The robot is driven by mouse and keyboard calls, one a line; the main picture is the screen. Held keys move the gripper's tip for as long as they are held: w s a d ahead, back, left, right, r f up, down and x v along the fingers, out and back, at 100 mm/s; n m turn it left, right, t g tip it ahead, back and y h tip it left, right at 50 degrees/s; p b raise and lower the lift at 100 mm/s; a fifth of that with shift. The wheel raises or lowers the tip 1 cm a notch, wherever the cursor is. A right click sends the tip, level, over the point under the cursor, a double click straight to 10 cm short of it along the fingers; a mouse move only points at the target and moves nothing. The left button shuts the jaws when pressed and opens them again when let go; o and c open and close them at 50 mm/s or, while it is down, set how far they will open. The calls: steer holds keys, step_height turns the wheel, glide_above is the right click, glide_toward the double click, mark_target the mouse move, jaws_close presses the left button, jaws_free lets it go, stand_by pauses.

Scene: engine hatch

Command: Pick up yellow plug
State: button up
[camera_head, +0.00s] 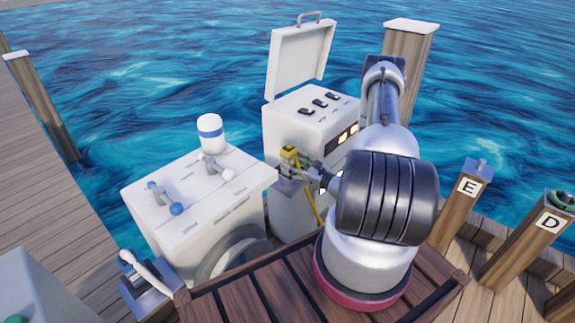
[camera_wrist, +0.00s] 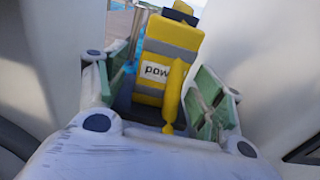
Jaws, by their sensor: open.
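The yellow plug (camera_wrist: 163,65) has grey bands and a white label that reads "pow", with the rest hidden by its own yellow cable. In the head view the plug (camera_head: 289,153) sits upright at the near left side of the white cabinet with the raised lid. My gripper (camera_wrist: 158,95) is open, with one green-padded finger on each side of the plug. I cannot tell whether either pad touches it. In the head view my gripper (camera_head: 295,166) reaches the plug from the right, and a yellow cable (camera_head: 311,203) hangs below.
The white cabinet (camera_head: 284,206) with switches stands beside a lower white box (camera_head: 232,211) with levers and a blue-banded bottle (camera_head: 211,133). Posts marked E (camera_head: 462,205) and D (camera_head: 535,240) stand at right. White walls flank my gripper closely in the wrist view.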

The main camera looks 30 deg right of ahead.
steer(key=shift+x, duration=1.4)
steer(key=c, duration=1.3)
steer(key=shift+r, duration=8.75)
